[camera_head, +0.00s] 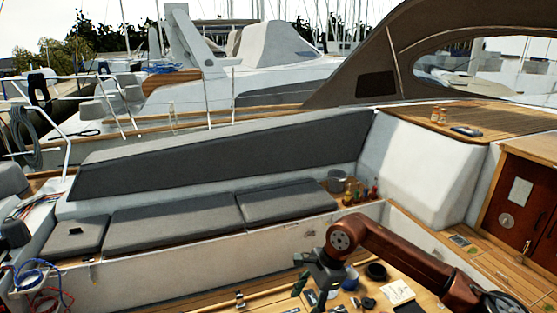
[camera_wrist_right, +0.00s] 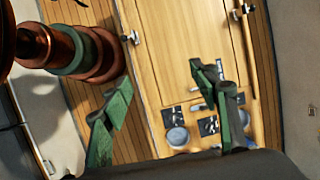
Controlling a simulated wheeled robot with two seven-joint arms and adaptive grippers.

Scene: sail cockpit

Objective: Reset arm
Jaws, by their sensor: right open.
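My right arm (camera_head: 387,250) comes in from the lower right in the head view, its elbow bent over the wooden table. My right gripper (camera_head: 311,284) hangs at the left end of the arm, above the table's near left part. In the right wrist view, its two green fingers are spread wide apart. The right gripper (camera_wrist_right: 165,105) is empty there, with the table top (camera_wrist_right: 180,50) visible beyond and between the fingers. My left gripper does not show in either view.
Beside the gripper, the table holds a dark round item (camera_head: 376,271), a pale card-like item (camera_head: 398,292) and small cups. A cushioned bench (camera_head: 165,225) runs along the back, with bottles (camera_head: 362,190) at its right end. Wooden cabinet doors (camera_head: 520,205) stand at right.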

